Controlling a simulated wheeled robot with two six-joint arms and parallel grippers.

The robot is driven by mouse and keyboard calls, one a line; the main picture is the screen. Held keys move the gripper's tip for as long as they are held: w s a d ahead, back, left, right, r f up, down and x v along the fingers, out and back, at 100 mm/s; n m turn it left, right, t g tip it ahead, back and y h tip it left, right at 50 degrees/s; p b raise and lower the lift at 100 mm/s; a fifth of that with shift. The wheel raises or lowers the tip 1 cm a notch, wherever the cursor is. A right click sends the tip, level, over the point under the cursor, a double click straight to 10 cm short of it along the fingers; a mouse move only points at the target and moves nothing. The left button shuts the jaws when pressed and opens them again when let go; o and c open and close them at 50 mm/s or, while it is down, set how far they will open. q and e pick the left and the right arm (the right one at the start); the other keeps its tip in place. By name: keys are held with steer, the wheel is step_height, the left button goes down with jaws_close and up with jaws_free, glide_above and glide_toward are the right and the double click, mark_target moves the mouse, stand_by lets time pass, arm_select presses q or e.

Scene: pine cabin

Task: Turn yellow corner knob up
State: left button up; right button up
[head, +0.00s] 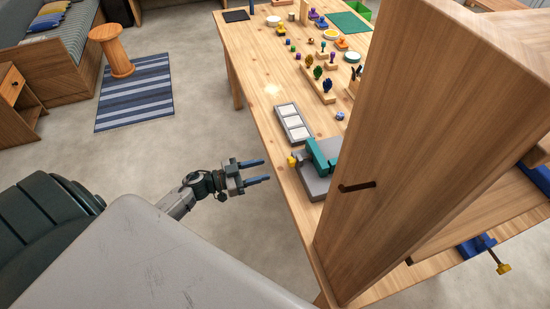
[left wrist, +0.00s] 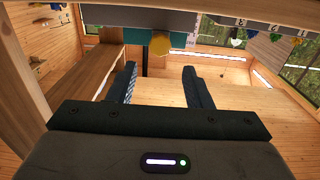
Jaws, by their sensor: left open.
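A small yellow knob (head: 291,161) sticks out from the near-left corner of a grey and teal device (head: 322,153) at the table's left edge. In the left wrist view the round yellow knob (left wrist: 160,44) shows above and between my fingertips, in front of a grey and teal body. My left gripper (head: 267,170) is open and empty, its blue fingers pointing at the device from the left. A short gap separates the fingertips from the knob. The gripper also shows in the left wrist view (left wrist: 159,72). My right gripper is not in view.
A tall wooden cabinet (head: 400,130) with a dark handle stands right of the device and hides part of the table (head: 262,75). A grey tray (head: 294,108) lies behind the device. Another yellow knob (head: 503,268) is on a blue clamp at right.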

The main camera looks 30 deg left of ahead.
arm_select(q)
steer(key=b+x, duration=0.1)
steer(key=x, duration=0.7)
steer(key=shift+w+d+b, duration=0.1)
steer(key=shift+d+b, duration=0.05)
steer(key=shift+b, duration=0.25)
steer(key=shift+c, duration=0.3)
steer(key=c, duration=0.8)
steer(key=n, duration=1.3)
steer(key=shift+n, duration=0.3)
steer(key=n, duration=0.4)
steer(key=shift+n, duration=0.4)
steer(key=o, duration=0.8)
steer(key=shift+a, duration=0.2)
